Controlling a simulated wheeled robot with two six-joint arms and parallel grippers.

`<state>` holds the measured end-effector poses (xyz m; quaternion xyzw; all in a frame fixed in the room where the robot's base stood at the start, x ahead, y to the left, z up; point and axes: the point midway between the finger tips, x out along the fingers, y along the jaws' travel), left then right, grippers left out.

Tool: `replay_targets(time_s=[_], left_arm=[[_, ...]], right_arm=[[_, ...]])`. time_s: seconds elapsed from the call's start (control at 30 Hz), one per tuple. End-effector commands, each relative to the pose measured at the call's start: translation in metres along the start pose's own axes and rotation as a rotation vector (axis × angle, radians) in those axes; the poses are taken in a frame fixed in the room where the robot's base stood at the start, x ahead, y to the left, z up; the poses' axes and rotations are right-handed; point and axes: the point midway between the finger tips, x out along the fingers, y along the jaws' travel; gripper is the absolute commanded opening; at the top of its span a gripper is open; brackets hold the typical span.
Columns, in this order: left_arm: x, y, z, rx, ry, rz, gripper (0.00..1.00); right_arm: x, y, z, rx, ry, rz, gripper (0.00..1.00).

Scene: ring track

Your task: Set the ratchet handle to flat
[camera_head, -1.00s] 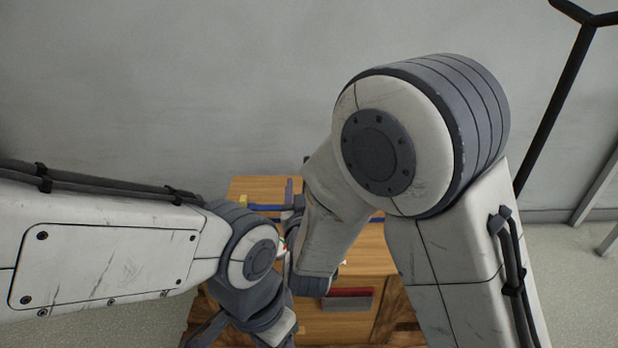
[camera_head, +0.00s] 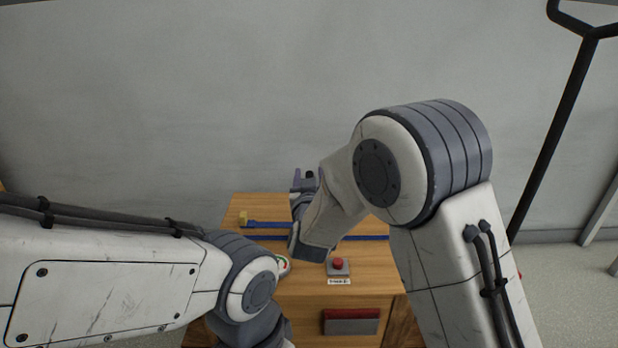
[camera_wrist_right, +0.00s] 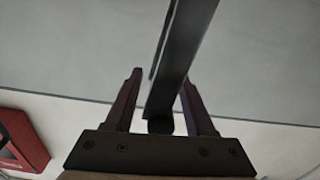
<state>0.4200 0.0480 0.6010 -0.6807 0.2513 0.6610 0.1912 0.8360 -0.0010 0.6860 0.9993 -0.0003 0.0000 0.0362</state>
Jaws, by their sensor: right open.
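In the right wrist view a long dark bar (camera_wrist_right: 178,55), which looks like the ratchet handle, runs up between the two fingers of my right gripper (camera_wrist_right: 161,80). The fingers are apart and I see a gap on at least the left side of the bar. In the head view my right gripper (camera_head: 303,179) is small, at the back of the wooden bench, partly hidden by my right forearm. A dark tip (camera_head: 311,174) shows beside its finger; I cannot tell whether it is the handle. My left gripper is out of view below my left wrist.
The wooden bench (camera_head: 262,205) carries a blue rail (camera_head: 268,225), a yellow block (camera_head: 242,217), a red button (camera_head: 338,264) and a round dial (camera_head: 285,266). A red box (camera_wrist_right: 32,150) shows in the wrist view.

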Motion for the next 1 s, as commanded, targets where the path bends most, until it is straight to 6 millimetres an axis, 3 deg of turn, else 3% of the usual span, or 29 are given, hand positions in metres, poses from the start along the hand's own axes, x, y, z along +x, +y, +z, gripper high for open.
replay_targets(time_s=[0.13,0.17,0.3,1.0], left_arm=[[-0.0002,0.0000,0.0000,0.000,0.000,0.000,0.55],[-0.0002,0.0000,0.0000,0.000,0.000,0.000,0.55],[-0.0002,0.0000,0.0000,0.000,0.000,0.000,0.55],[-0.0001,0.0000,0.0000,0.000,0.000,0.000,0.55]], right_arm=[[-0.0001,-0.0006,-0.0001,0.000,0.000,-0.001,0.55],[-0.0002,-0.0007,-0.0001,0.000,0.000,-0.001,0.51],[-0.0003,-0.0010,0.0001,0.000,0.000,-0.001,0.00],[-0.0008,-0.0018,0.0010,0.001,-0.002,-0.003,0.00]])
